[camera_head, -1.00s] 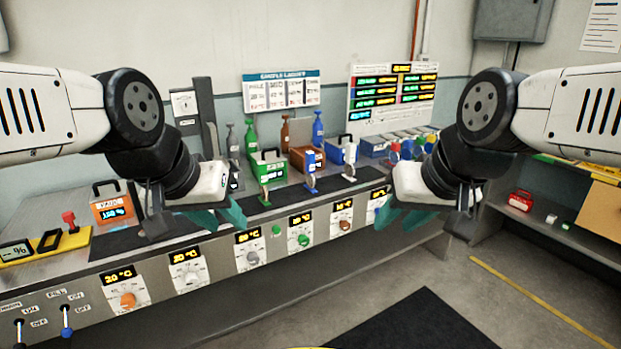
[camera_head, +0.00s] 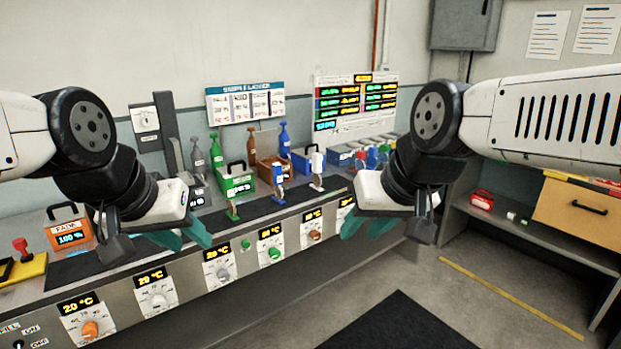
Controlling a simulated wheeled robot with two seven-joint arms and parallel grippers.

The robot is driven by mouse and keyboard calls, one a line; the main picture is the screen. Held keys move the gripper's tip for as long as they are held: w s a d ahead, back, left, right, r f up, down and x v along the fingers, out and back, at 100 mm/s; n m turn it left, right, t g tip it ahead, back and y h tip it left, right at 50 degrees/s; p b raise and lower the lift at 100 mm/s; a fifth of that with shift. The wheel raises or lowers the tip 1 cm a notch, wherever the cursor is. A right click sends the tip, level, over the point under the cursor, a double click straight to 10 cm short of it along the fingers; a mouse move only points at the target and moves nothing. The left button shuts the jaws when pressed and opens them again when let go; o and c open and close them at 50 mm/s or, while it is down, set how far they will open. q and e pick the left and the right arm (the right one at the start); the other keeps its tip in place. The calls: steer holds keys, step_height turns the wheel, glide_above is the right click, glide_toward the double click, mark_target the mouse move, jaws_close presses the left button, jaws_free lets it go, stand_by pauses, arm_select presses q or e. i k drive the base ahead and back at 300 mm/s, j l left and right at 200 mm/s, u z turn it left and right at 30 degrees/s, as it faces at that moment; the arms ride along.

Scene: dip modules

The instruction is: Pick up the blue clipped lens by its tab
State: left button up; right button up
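Behind are green (camera_head: 236,184), brown (camera_head: 275,173) and blue (camera_head: 308,163) boxes with bottles. Dials line the bench front. An orange box (camera_head: 69,229) stands left. Open floor lies right.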

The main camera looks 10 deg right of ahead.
mark_target(277, 168)
steer(key=i+u, duration=0.35)
steer(key=i, duration=1.05)
